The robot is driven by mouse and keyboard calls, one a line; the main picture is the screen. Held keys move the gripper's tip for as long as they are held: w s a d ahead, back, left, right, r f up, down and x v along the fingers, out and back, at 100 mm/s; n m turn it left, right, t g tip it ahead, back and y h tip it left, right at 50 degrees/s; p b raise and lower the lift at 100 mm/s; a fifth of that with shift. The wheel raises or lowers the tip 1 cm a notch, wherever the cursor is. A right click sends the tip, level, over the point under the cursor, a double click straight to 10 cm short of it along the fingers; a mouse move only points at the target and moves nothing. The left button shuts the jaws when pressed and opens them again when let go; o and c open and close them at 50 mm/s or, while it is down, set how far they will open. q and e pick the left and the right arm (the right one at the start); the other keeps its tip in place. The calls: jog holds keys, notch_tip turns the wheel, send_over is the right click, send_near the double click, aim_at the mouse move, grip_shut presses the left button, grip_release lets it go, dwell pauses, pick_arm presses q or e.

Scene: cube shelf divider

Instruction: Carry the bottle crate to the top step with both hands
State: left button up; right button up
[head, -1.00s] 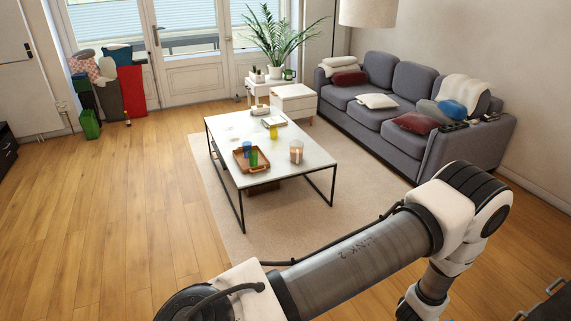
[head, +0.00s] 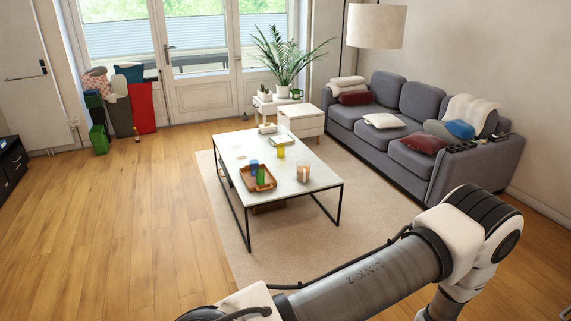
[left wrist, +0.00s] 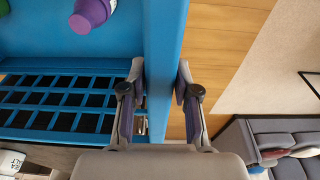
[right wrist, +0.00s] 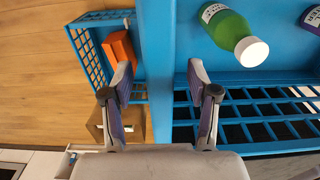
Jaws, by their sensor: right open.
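The blue bottle crate (left wrist: 160,30) fills much of the left wrist view and also shows in the right wrist view (right wrist: 155,40). A purple bottle (left wrist: 92,12) lies in it in the left wrist view. A green bottle with a white cap (right wrist: 230,32) and part of a purple bottle (right wrist: 311,18) show in it in the right wrist view. My right gripper (right wrist: 161,80) is open around another wall, with gaps beside the fingers. The top step is not identifiable.
A smaller blue basket (right wrist: 85,50) with an orange item (right wrist: 121,50) and a cardboard box (right wrist: 132,122) sit beside the crate. In the head view, a coffee table (head: 240,150) and grey sofa (head: 400,125) stand ahead. Wooden floor (head: 110,220) is open at left.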

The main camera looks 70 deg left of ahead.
jog(key=c, duration=0.4)
jog(key=shift+c, duration=0.2)
pick_arm(q)
jog(key=shift+s+r, duration=0.2)
jog(key=shift+r, duration=1.05)
jog(key=shift+s+r, duration=0.2)
jog(key=shift+r, duration=1.05)
jog(key=shift+s+r, duration=0.2)
jog(key=shift+r, duration=1.05)
pick_arm(e)
jog(key=shift+r, duration=0.1)
jog(key=shift+r, duration=3.7)
